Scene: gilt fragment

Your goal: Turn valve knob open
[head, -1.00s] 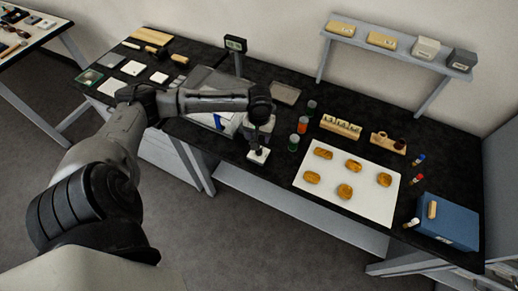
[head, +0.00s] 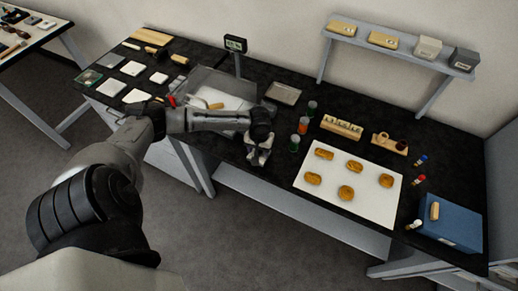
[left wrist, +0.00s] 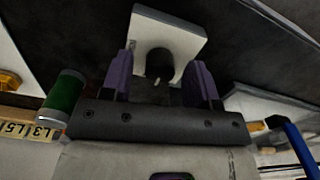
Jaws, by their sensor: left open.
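The valve knob (left wrist: 159,64) is a dark round knob with a light pointer mark, on a white block (left wrist: 188,38) in the left wrist view. My left gripper (left wrist: 164,75) is open, its purple-padded fingers on either side of the knob, with a gap showing on both sides. In the head view my left gripper (head: 258,156) is over the front edge of the black bench, and it mostly hides the knob and its block. I cannot tell whether a finger touches the block. My right gripper is in neither view.
Jars with green and orange contents (head: 303,125) stand just right of the gripper; a green one (left wrist: 66,93) is close in the wrist view. A white board (head: 330,190) with several brown pieces lies further right. A scale display (head: 235,44) stands behind.

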